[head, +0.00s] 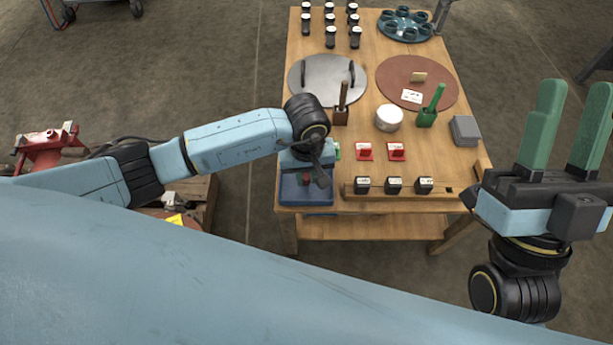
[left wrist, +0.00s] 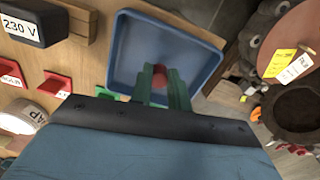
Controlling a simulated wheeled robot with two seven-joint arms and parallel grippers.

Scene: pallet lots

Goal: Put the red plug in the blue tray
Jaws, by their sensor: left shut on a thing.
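My left gripper (head: 305,178) is over the blue tray (head: 289,196) at the near left corner of the table, pointing down. In the left wrist view its green fingers (left wrist: 161,88) are shut on the red plug (left wrist: 160,74), which shows between the tips. The plug is within the outline of the blue tray (left wrist: 128,50); I cannot tell whether it touches the tray floor. The tray holds nothing else that I can see. My right gripper (head: 573,100) is raised at the right, its green fingers wide apart and empty.
A wooden rail with black blocks (head: 394,185) stands right of the tray. Two red labelled pieces (head: 364,152) and a green piece (head: 337,151) lie behind it.

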